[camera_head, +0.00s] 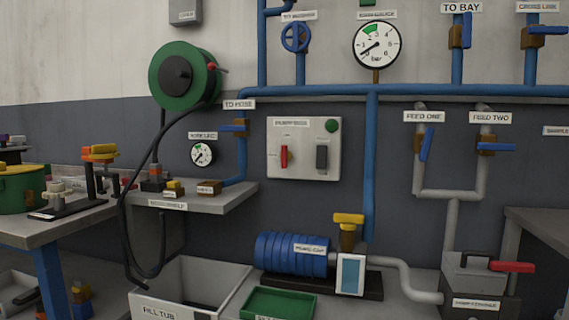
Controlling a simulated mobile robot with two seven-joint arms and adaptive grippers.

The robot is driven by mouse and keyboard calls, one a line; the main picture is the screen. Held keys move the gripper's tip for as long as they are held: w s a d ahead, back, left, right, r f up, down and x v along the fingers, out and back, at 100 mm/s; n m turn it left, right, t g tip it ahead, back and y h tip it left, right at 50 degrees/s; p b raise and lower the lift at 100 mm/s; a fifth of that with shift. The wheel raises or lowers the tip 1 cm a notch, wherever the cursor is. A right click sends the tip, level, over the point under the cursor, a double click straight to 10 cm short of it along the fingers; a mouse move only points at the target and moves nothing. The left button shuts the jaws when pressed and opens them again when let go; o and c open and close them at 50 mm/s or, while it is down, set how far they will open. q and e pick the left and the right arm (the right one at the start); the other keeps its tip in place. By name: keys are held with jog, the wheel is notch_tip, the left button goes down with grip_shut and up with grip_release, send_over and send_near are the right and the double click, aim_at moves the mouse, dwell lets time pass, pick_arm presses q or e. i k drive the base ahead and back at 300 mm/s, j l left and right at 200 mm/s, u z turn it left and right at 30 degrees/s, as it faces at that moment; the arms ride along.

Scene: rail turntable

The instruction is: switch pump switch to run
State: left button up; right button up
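The pump switch panel (304,170) is a light grey box on the wall, in the middle of the head view. A red switch lever (284,156) is on its left half and a dark grey switch (321,157) on its right half. Small labels sit by both, too small to read. A round green lamp or button (332,126) is at the panel's top right; I cannot tell whether it is lit. Neither of my grippers shows in this view, and nothing covers the panel.
A blue pipe (371,170) runs down just right of the panel. A grey shelf (225,197) juts out at lower left, near a black hose (124,215). Below are a blue pump motor (280,254), a white tub (215,290) and a green tray (275,303).

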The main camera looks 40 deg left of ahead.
aim_at(321, 151)
jog(key=u, duration=0.9)
